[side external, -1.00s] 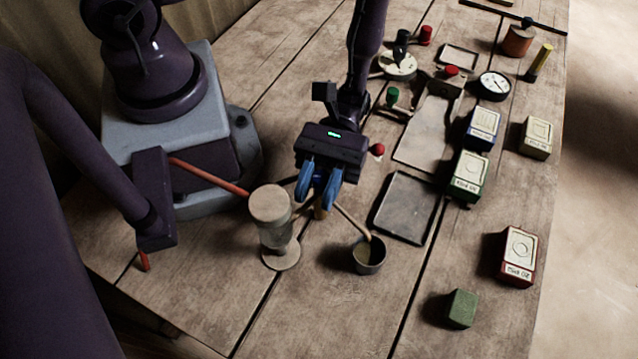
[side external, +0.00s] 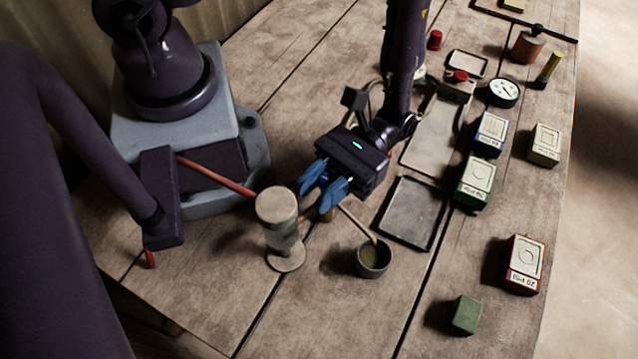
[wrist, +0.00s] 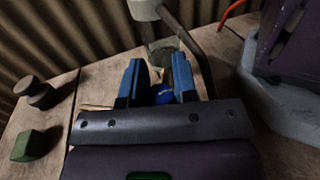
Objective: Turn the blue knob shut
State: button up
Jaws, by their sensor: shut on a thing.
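My gripper (side external: 323,187) is low over the table between the glass cylinder with the beige cap (side external: 277,205) and the small dark cup (side external: 373,258). Its two blue fingers are shut on the blue knob (wrist: 163,95), which shows between them in the wrist view. In the side view the fingers mostly hide the knob, and a bit of its brass-coloured valve body (side external: 327,215) shows below. A thin spout runs from the valve to the cup, which holds some brownish content. I cannot tell how far the knob is turned.
A dark-rimmed tray (side external: 411,212) lies right of my gripper. Labelled boxes in green (side external: 476,182), blue (side external: 490,134) and red (side external: 525,263) stand further right. A green block (side external: 467,314) is at the front. A red hose (side external: 216,176) runs towards the cylinder.

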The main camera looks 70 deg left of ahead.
jog(key=o, duration=0.9)
jog(key=v, duration=0.4)
jog(key=shift+w+a, duration=0.2)
jog(key=shift+w, duration=0.15)
notch_tip(320, 180, up, 7)
send_over(335, 176)
jog(key=v, duration=0.2)
jog(key=shift+a, duration=0.15)
